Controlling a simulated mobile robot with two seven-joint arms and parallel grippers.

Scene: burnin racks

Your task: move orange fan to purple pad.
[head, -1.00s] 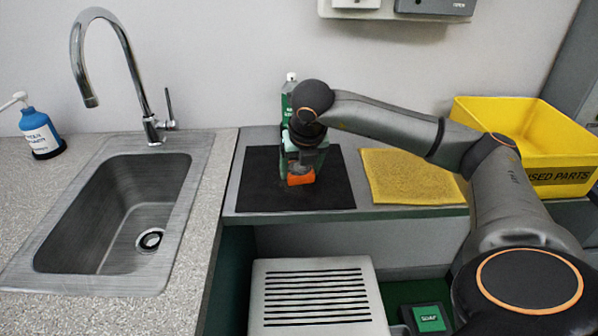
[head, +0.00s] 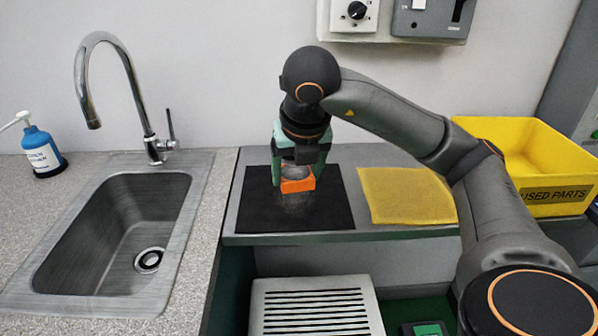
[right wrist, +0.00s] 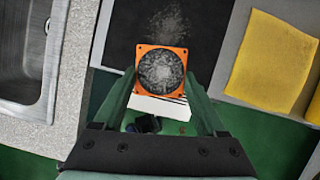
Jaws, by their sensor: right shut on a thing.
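The orange fan (head: 299,185), a square frame with a grey dusty centre, is between the fingers of my right gripper (head: 298,172). The gripper is shut on it and holds it above the black mat (head: 255,212). In the right wrist view the fan (right wrist: 161,70) sits between the green fingertips of the gripper (right wrist: 160,82), with a dusty patch on the mat beyond it. No purple pad shows in these views. My left gripper is not in view.
A sink (head: 110,235) with a tall faucet (head: 95,80) is at left. A slotted light box (head: 320,310) stands below the shelf. Control boxes (head: 432,18) hang on the wall.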

